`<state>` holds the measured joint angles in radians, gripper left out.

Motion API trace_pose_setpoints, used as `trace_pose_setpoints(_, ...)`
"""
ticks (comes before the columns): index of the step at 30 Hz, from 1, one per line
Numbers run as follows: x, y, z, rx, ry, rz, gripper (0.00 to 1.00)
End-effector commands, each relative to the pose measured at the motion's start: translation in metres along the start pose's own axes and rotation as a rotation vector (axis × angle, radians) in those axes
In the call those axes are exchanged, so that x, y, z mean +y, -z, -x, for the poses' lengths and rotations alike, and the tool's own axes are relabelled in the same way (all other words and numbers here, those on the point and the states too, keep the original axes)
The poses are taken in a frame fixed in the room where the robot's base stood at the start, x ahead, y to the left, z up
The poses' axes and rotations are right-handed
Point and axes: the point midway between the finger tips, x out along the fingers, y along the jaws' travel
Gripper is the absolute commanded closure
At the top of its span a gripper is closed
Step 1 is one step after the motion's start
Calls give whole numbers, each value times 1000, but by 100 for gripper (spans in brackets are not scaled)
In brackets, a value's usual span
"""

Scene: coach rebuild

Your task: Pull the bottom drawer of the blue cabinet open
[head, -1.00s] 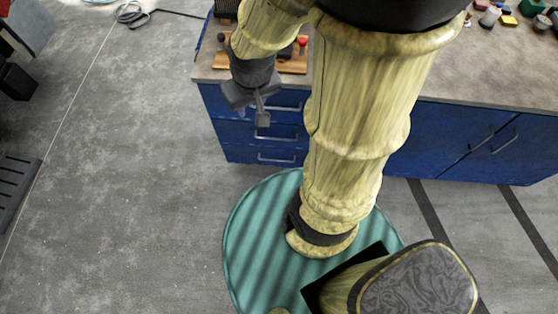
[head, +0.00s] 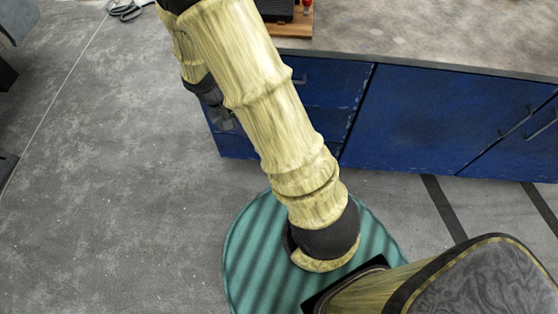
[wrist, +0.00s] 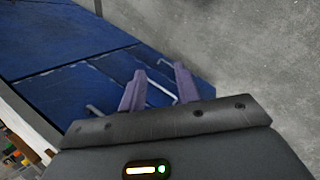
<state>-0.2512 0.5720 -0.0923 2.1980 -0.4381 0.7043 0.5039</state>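The blue cabinet (head: 440,115) stands under a grey-brown worktop. Its drawer column is at the left end in the head view, largely hidden by my arm. A bare part of the bottom drawer (head: 236,147) shows low at the left. My gripper (wrist: 159,72) is open, its two purple-grey fingers apart and pointing at the drawer fronts in the wrist view. A light bar handle (wrist: 160,87) shows between the fingers; I cannot tell whether they touch it. Another handle (wrist: 95,110) lies to the left of the fingers. The drawers look shut. In the head view my gripper is mostly hidden.
Grey concrete floor (head: 110,210) is clear left of the cabinet. A wooden board (head: 292,25) with dark items lies on the worktop (head: 400,40). Cabinet doors with bar handles are at the right. A coiled cable (head: 125,10) lies at the back left.

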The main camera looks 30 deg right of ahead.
Motion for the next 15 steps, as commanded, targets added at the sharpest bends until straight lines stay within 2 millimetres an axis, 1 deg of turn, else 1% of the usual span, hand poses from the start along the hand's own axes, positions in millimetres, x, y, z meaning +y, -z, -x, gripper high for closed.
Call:
trace_pose_setpoints(1, -12, 11, -31, -18, -35, 9, 68)
trace_pose_setpoints(8, -37, 46, -109, -70, -213, 19, 68)
trace_pose_setpoints(9, -41, 52, -123, -76, -246, 20, 68)
trace_pose_setpoints(11, -48, 62, -143, -81, -296, 22, 68)
trace_pose_setpoints(15, -63, 84, -190, -84, -417, 25, 68)
